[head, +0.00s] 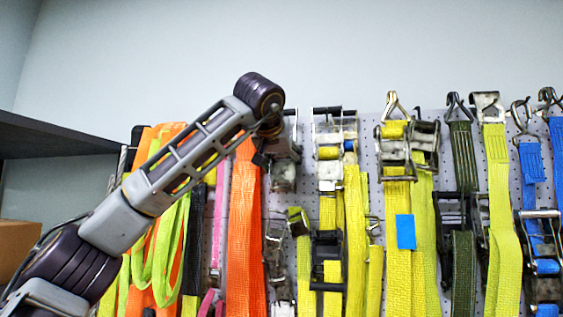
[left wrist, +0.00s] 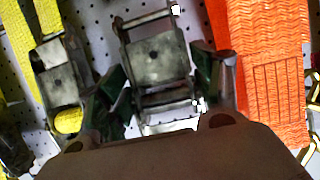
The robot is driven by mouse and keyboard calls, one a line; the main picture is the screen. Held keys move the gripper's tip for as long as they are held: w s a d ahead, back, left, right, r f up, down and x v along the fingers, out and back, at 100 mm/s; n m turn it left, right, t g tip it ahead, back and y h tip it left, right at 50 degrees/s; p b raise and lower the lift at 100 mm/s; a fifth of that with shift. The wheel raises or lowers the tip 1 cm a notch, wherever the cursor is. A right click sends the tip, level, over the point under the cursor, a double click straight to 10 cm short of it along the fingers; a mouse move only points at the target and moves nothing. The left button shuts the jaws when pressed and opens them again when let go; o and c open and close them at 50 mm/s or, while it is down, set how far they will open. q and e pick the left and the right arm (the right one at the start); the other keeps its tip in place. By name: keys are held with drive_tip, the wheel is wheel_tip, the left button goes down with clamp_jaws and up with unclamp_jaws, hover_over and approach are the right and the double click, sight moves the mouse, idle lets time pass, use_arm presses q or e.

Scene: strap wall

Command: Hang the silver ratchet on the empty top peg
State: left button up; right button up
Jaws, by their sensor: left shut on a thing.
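The silver ratchet (head: 284,176) is a metal buckle in front of the pegboard, just right of the wide orange strap. It also shows in the left wrist view (left wrist: 157,58), with its frame and flat plate facing the camera. My left gripper (head: 275,152) hangs below the dark wrist joint, shut on the ratchet. In the left wrist view its dark fingers (left wrist: 160,88) flank the ratchet on both sides. I cannot clearly pick out the empty top peg; the arm and held ratchet crowd that part of the board. My right gripper is not in view.
The pegboard (head: 371,170) is crowded. The orange strap (head: 246,230) hangs close on the left, and a ratchet with yellow straps (head: 330,175) close on the right. Several hooked straps hang farther right. A dark shelf (head: 50,138) juts in at left. The wall above is clear.

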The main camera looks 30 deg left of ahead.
use_arm(q)
drive_tip(key=shift+r, duration=0.1)
idle(0.3)
drive_tip(key=o, duration=1.7)
drive_tip(key=shift+s, duration=0.1)
